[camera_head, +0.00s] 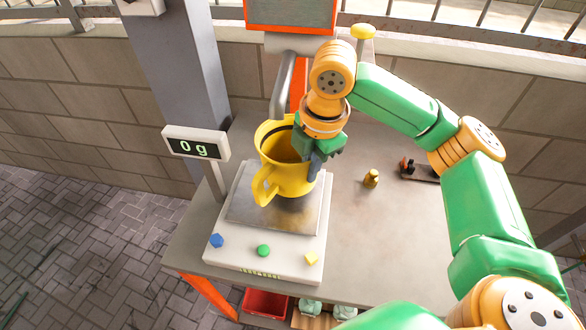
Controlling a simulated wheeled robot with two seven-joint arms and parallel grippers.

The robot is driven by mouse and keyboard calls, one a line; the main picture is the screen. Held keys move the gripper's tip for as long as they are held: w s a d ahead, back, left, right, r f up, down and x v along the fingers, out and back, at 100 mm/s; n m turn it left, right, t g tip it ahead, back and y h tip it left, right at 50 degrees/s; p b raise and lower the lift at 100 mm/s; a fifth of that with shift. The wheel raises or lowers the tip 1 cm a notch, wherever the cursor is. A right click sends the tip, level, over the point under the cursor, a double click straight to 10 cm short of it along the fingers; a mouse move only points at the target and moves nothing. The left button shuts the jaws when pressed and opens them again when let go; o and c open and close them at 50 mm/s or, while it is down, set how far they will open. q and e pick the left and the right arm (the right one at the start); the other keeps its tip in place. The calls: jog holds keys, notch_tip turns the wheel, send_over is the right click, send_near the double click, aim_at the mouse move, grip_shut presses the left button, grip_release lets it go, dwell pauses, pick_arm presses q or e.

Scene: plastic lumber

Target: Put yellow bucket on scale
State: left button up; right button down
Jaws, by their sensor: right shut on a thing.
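The yellow bucket (291,180) is upright over the metal plate of the scale (250,213). The display (195,145) reads 0 g, and the bucket looks slightly above the plate; the exact gap is hard to tell. My right gripper (314,165) is shut on the bucket's right rim. The bucket's handle points toward the front left. The scale has a blue, a green and a yellow button on its front edge. My left gripper is not in view.
The scale stands on a grey table (372,235). A small brass weight (371,178) and a dark tool (418,171) lie to the right. A grey post (180,70) rises behind the display. A red bin (265,303) is below the table.

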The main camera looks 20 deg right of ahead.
aim_at(296, 179)
jog(key=shift+w+a+r, duration=0.1)
jog(key=shift+w+a, duration=0.25)
jog(key=shift+a, duration=0.2)
jog(key=shift+w+a, duration=0.3)
jog(key=shift+a, duration=0.2)
jog(key=shift+w+f+p, duration=0.1)
jog(key=shift+f+p, duration=0.35)
jog(key=shift+f, duration=1.4)
jog(key=shift+a+f, duration=0.1)
jog(key=c, duration=1)
grip_release()
jog(key=r, duration=0.4)
jog(key=s+r, duration=0.1)
jog(key=r, duration=0.3)
jog(key=r+p, duration=0.1)
jog(key=r, duration=0.3)
jog(key=shift+s+r, duration=0.1)
jog(key=shift+s, duration=0.25)
jog(key=shift+d, duration=0.2)
